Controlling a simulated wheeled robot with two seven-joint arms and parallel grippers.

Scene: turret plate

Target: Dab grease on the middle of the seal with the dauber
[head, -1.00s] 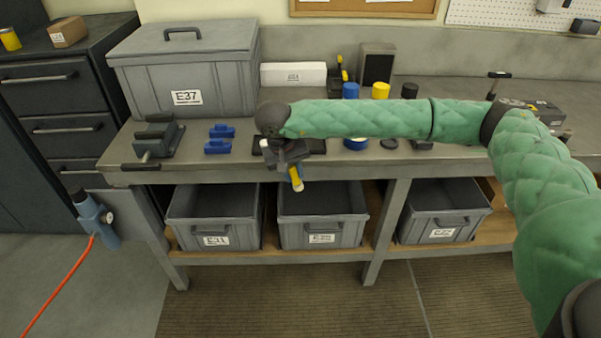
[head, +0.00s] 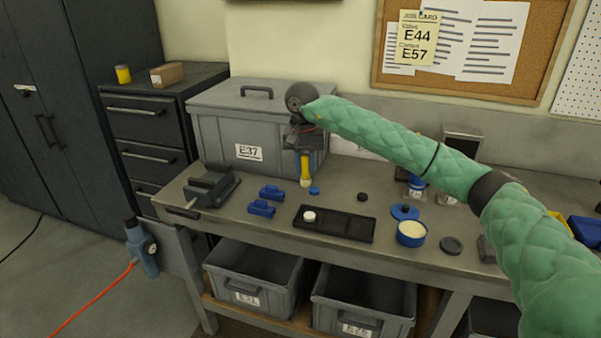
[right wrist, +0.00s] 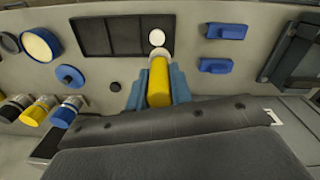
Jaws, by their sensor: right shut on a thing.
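My right gripper (head: 304,150) is shut on the yellow-handled dauber (head: 306,168), whose pale tip points down. It hangs in front of the grey E37 crate, behind the black tray. In the right wrist view, the dauber (right wrist: 159,83) shows between the blue fingers (right wrist: 159,92), its tip appearing just below a white disc. This white disc (head: 309,216), which may be the seal, lies at the left end of the black tray (head: 350,226); it also shows in the wrist view (right wrist: 157,37). The open blue tin (head: 411,238) holds cream-coloured grease. My left gripper is out of view.
A blue lid (head: 404,212) lies behind the tin. Two blue blocks (head: 271,193) and a grey vise-like device (head: 208,187) are left of the tray. The E37 crate (head: 212,137) stands close behind my gripper. A dark disc (head: 451,246) lies right of the tin.

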